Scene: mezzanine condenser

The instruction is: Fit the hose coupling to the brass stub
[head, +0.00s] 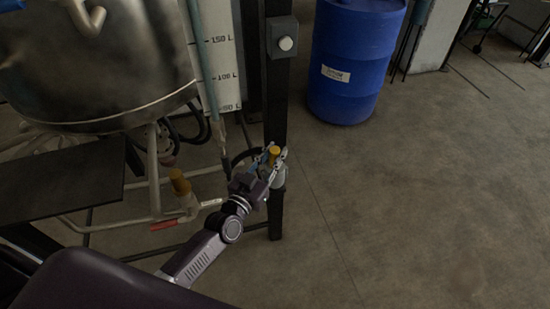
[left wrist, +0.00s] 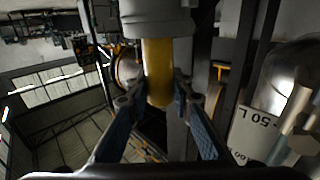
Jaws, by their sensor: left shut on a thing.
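My left gripper (head: 270,163) is shut on an ochre-yellow cylinder, which I take to be the hose coupling (head: 274,150), in front of the dark post. In the left wrist view the coupling (left wrist: 158,70) stands between the two blue-padded fingers. A grey round body (left wrist: 155,18) adjoins its end there; I cannot tell whether they are joined. A second yellow piece, seemingly the brass stub (head: 179,182), points up from the pipework under the tank, left of my gripper and apart from it. My right gripper is not in view.
A steel tank (head: 95,70) and a litre scale (head: 222,60) stand at the left. The dark post (head: 277,100) rises right behind my gripper. A red-handled valve (head: 165,225) lies below the stub. A blue drum (head: 352,60) stands behind; the floor at right is clear.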

